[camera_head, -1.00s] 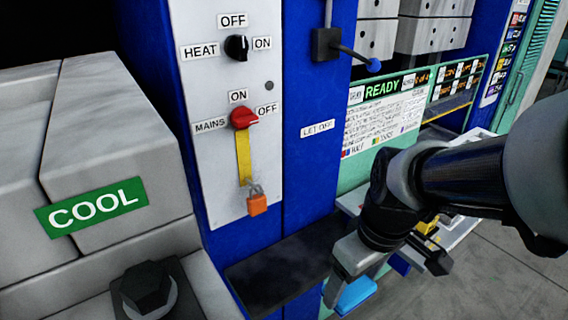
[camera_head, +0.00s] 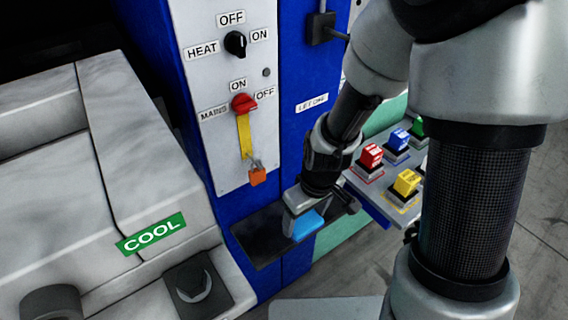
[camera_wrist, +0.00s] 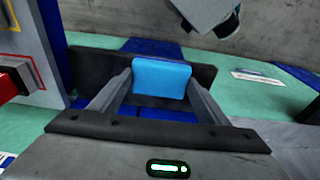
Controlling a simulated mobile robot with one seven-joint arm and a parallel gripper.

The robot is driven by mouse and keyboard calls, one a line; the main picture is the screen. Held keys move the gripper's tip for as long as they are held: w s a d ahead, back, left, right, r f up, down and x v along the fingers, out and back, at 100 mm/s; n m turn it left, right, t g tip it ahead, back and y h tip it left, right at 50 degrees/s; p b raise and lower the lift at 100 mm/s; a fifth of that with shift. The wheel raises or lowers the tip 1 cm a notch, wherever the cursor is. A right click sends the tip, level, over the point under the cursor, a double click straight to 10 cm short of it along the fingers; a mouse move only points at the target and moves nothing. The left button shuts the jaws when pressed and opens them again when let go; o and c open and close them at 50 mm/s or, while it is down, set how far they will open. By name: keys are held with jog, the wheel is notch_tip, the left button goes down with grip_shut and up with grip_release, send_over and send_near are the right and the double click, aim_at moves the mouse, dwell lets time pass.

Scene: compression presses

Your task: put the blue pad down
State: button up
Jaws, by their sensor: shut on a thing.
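The blue pad (camera_head: 307,224) is held at the tip of my gripper (camera_head: 304,212), at the right end of a dark shelf (camera_head: 258,240) on the blue cabinet. In the wrist view the blue pad (camera_wrist: 161,78) sits between the two fingers of my gripper (camera_wrist: 158,88), which are shut on it. The dark shelf shows behind the pad in the wrist view (camera_wrist: 88,68). I cannot tell whether the pad touches the shelf.
A stand with red (camera_head: 371,156), blue (camera_head: 398,139), yellow (camera_head: 406,182) and green (camera_head: 418,127) blocks is right of my gripper. The switch panel (camera_head: 232,110) with an orange padlock (camera_head: 257,176) rises above the shelf. A grey press marked COOL (camera_head: 152,234) stands left.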

jog(key=w+a+f, duration=0.1)
jog(key=w, duration=0.1)
jog(key=w+a+f, duration=0.1)
jog(key=w, duration=0.1)
jog(key=w+a+f, duration=0.1)
jog(key=w+a, duration=0.1)
jog(key=shift+a, duration=0.1)
notch_tip(320, 180, down, 4)
jog(key=shift+r, duration=0.15)
jog(key=shift+w+a+f, duration=0.25)
jog(key=shift+w, duration=0.15)
jog(key=shift+f+b, duration=0.1)
jog(key=shift+b, duration=0.2)
jog(key=shift+f, duration=0.15)
jog(key=o, duration=1)
jog(key=shift+o, duration=0.2)
